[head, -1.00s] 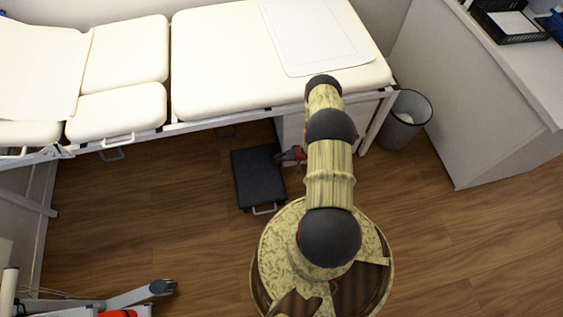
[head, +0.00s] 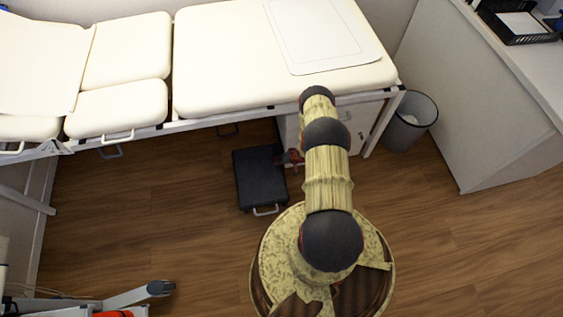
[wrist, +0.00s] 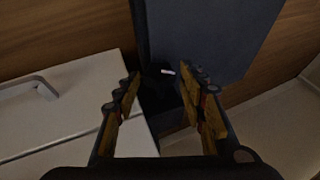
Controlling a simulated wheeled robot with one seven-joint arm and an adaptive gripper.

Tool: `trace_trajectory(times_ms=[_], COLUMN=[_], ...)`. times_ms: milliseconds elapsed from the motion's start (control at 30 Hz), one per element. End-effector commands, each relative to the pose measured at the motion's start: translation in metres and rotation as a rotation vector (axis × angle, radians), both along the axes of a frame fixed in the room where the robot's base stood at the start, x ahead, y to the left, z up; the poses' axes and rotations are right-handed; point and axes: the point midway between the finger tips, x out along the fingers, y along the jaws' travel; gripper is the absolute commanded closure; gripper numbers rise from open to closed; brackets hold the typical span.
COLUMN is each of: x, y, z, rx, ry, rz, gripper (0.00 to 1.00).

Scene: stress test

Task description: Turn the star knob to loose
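I cannot make out a star knob for certain in either view. In the wrist view my gripper (wrist: 160,84) is open, with its two yellow-lined fingers apart and nothing seen held between them. A dark shape with a small white mark (wrist: 167,72) lies beyond the fingertips, against a dark grey box (wrist: 220,40). In the head view the dark box (head: 260,180) with a pale handle lies on the floor. My gripper end (head: 290,157) is at its right edge, partly hidden by my arm.
A cream exam couch (head: 250,75) stands above and behind, with a white cabinet (head: 365,125) under it. A waste bin (head: 410,122) and a white counter (head: 470,110) are on the right. Wooden floor (head: 140,220) is clear left of the box.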

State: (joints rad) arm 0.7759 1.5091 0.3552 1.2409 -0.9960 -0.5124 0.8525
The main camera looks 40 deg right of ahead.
Motion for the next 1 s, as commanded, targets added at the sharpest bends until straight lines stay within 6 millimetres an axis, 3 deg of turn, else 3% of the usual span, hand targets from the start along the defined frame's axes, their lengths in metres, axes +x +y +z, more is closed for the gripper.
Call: trace_trajectory(times_ms=[567,1000], x=[-0.0003,0.0011], y=[-0.0002,0.0011], z=[-0.0001,0.0022], rx=[0.0,-0.05], ry=[0.0,0.031], rz=[0.0,-0.001], gripper=[0.94,0.94])
